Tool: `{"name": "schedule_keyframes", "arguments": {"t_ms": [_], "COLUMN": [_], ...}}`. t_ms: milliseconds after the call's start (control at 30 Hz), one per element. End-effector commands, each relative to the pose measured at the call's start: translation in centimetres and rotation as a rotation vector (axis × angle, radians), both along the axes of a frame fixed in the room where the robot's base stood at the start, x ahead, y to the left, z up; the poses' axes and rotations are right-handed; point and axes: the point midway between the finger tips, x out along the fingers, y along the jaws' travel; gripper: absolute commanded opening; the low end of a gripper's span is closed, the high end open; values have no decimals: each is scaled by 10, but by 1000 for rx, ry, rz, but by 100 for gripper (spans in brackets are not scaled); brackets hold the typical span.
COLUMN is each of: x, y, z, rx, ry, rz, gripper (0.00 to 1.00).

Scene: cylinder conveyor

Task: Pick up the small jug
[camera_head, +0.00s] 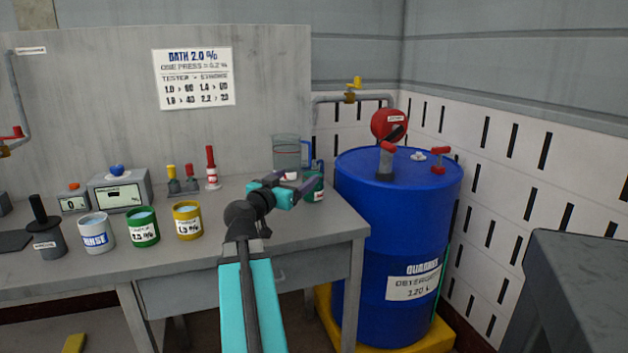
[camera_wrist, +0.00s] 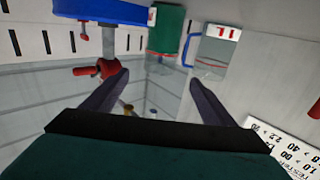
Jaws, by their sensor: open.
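A clear jug (camera_head: 286,150) with a blue handle stands at the bench's back right corner. In the wrist view the clear jug (camera_wrist: 214,60) has a red mark on a white label, a red line and a blue handle. A green container (camera_head: 316,192) with a white label stands in front of it, partly hidden by my gripper. It also shows in the wrist view (camera_wrist: 167,30). My gripper (camera_head: 308,182) is open over the bench's right end, overlapping the green container in the head view. In the wrist view nothing shows held between its fingers (camera_wrist: 160,80).
A large blue drum (camera_head: 400,225) with red valves stands right of the bench (camera_head: 190,247). Rinse (camera_head: 95,233), green (camera_head: 143,228) and yellow (camera_head: 187,220) pots line the bench front. A pipe with a yellow valve (camera_head: 351,96) runs above.

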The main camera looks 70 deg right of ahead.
Motion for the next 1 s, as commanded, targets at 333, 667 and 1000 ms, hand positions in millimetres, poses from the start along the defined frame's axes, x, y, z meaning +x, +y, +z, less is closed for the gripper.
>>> {"name": "schedule_keyframes", "arguments": {"t_ms": [333,667,1000], "x": [-1,-2,-3], "y": [-6,-12,-17], "z": [4,3,2], "rx": [0,0,1], "ry": [0,0,2], "rz": [-2,-2,0], "gripper": [78,78,78]}}
